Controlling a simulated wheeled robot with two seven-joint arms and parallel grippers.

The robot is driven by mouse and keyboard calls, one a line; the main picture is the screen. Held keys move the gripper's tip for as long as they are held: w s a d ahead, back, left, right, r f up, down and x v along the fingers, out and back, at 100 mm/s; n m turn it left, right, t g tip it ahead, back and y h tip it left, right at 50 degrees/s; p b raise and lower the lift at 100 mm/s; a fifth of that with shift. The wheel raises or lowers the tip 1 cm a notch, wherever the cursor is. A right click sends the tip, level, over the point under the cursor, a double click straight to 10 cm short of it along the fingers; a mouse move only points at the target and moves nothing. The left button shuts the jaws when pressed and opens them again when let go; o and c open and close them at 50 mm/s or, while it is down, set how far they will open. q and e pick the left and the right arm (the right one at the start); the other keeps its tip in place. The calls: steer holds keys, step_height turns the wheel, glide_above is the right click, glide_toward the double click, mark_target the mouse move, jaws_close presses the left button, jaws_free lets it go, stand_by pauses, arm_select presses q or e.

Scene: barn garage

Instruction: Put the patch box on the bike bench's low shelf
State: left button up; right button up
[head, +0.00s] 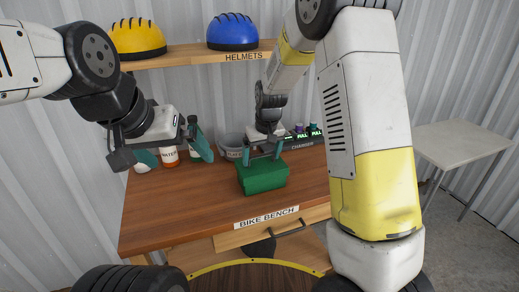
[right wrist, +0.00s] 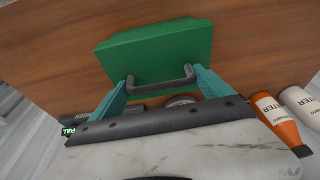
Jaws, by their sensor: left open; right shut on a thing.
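A green box (head: 262,175), which looks like the patch box, is on or just above the bike bench's top (head: 160,215); I cannot tell whether it touches. My right gripper (head: 264,152) is shut on its dark handle. In the right wrist view the box (right wrist: 155,55) has its handle (right wrist: 160,80) between the teal fingers of the gripper (right wrist: 160,88). My left gripper (head: 165,158) is open and empty above the bench's left side. Below the top is a drawer front (head: 245,238) with a dark handle. The low shelf is not clearly visible.
Bottles, one of them orange (head: 169,156), stand at the bench's back left. A round container (head: 232,147) and a charger (head: 303,140) are at the back. A shelf (head: 190,55) above holds a yellow helmet (head: 137,38) and a blue helmet (head: 232,32). A pale table (head: 460,145) stands right.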

steer(key=o, duration=1.5)
